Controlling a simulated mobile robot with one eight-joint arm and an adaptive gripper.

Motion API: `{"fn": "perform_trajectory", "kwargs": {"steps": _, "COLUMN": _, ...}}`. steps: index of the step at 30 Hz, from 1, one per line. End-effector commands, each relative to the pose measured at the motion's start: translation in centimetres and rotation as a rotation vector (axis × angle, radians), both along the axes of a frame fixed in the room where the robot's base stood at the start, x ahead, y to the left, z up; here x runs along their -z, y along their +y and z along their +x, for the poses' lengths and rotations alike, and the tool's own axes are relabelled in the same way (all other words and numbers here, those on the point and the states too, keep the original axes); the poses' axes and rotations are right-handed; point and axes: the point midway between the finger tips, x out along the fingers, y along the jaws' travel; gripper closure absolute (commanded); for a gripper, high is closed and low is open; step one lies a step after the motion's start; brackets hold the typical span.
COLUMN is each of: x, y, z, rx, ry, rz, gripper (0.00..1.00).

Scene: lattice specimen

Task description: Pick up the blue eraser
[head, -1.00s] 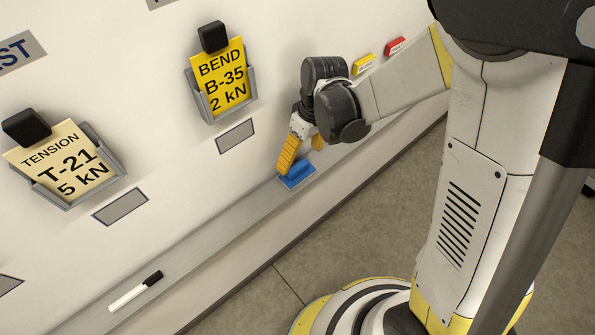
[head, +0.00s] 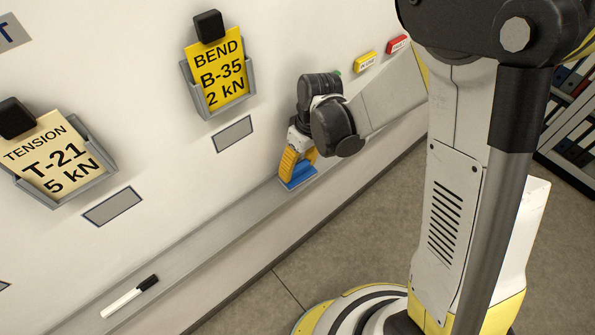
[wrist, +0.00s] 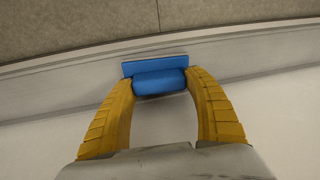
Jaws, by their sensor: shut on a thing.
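The blue eraser (head: 300,178) is at the grey ledge below the white board. In the wrist view the eraser (wrist: 158,80) lies across the space between my two yellow fingertips, with a wider flat part on its far side. My gripper (head: 299,168) reaches down to the ledge from above, and its fingers (wrist: 160,88) are shut on the eraser's narrower raised part. The eraser seems to be at ledge height; I cannot tell whether it is still touching the ledge.
A white marker with a black cap (head: 130,297) lies on the ledge (head: 205,243) to the left. Card holders with a yellow card (head: 220,80) and a cream card (head: 55,150) are on the board. Yellow (head: 365,60) and red (head: 397,44) labels are behind my arm.

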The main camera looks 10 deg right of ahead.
Motion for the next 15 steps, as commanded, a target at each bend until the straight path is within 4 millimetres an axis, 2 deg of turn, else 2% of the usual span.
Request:
{"fn": "perform_trajectory", "kwargs": {"steps": 8, "x": -0.9, "y": 0.0, "z": 0.0, "rx": 0.000, "ry": 0.000, "rz": 0.000, "gripper": 0.67}}
{"fn": "perform_trajectory", "kwargs": {"steps": 11, "x": -2.1, "y": 0.0, "z": 0.0, "rx": 0.000, "ry": 0.000, "rz": 0.000, "gripper": 0.67}}
{"fn": "perform_trajectory", "kwargs": {"steps": 15, "x": -4.8, "y": 0.0, "z": 0.0, "rx": 0.000, "ry": 0.000, "rz": 0.000, "gripper": 0.67}}
